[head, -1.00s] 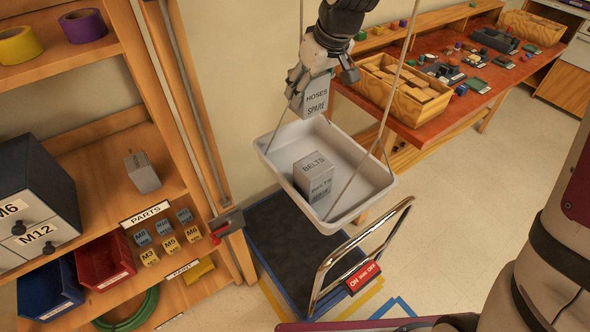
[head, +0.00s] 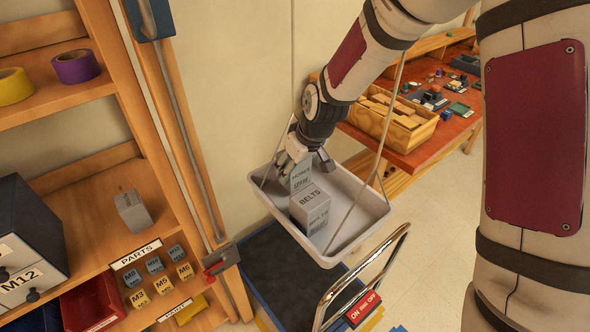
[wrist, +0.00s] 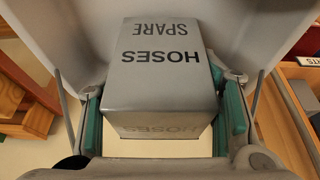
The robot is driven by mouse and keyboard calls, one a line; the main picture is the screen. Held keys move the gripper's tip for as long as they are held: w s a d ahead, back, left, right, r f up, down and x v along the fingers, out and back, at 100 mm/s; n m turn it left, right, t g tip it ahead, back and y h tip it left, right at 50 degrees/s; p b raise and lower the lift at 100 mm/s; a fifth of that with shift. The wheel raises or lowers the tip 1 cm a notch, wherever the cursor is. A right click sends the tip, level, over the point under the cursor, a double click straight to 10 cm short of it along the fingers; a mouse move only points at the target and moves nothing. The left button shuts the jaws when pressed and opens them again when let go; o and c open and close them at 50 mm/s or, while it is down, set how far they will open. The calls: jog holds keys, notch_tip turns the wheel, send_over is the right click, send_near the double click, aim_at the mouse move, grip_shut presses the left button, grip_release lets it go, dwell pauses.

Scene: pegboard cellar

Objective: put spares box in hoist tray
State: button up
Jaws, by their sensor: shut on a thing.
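The spares box is a grey box (head: 301,174) lettered HOSES SPARE. My gripper (head: 306,160) is shut on it, and the box is inside the hoist tray (head: 365,198), toward its back left. In the wrist view the box (wrist: 165,95) sits between my green-padded fingers (wrist: 163,125). A second grey box, lettered BELTS (head: 312,212), stands in the tray just in front of the held box. The held box's lower part is hidden behind it, so I cannot tell whether it touches the tray floor. The pale tray hangs on cords.
A dark platform (head: 262,262) with a metal handle and red ON/OFF switch (head: 362,308) lies below the tray. Shelves with labelled blocks, bins and a small grey box (head: 133,211) stand left. A red-topped bench (head: 421,152) with a wooden crate (head: 398,125) is behind right.

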jog(key=shift+f, duration=0.6)
jog(key=shift+f, duration=0.1)
jog(key=o, duration=1.2)
jog(key=shift+o, duration=0.2)
jog(key=v, duration=1.2)
jog(key=s+d+r+m+t+h, duration=0.1)
jog(key=s+d+r+m, duration=0.2)
jog(key=s, duration=0.9)
jog(key=s+d+r+m+h, duration=0.1)
jog(key=s+d+r+m, duration=0.2)
jog(key=s+d+r, duration=0.6)
jog(key=s+r, duration=0.2)
jog(key=s, duration=0.1)
jog(key=shift+s+m+t+h, duration=0.3)
jog(key=shift+m+t, duration=0.1)
